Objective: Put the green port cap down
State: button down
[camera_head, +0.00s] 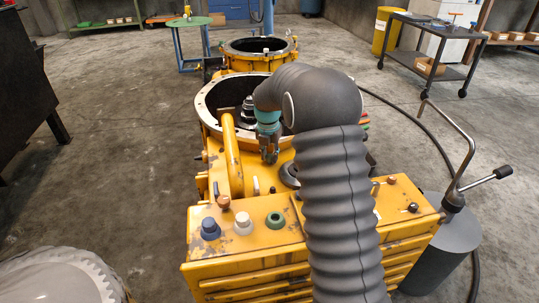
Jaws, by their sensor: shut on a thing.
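My gripper (269,155) hangs fingers down below a teal wrist collar, above the yellow gearbox housing (262,239), just right of its thick curved yellow pipe. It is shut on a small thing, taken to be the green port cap. The fingers hide it, and its colour cannot be made out. On the housing's front top, a green ring (276,220) with a dark centre sits right of a white knobbed cap (243,222) and a blue knobbed cap (210,229). My grey sleeved arm covers the housing's right middle.
A large open round bell (207,105) lies behind my gripper, with dark shafts inside. A bent metal crank (462,165) stands at the right. A green round table (187,22) and a dark cart (425,60) stand behind. The floor at left is mostly clear.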

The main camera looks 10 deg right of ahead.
jog(key=shift+f, duration=0.2)
jog(key=c, duration=0.9)
grip_release()
jog(key=shift+r, duration=0.1)
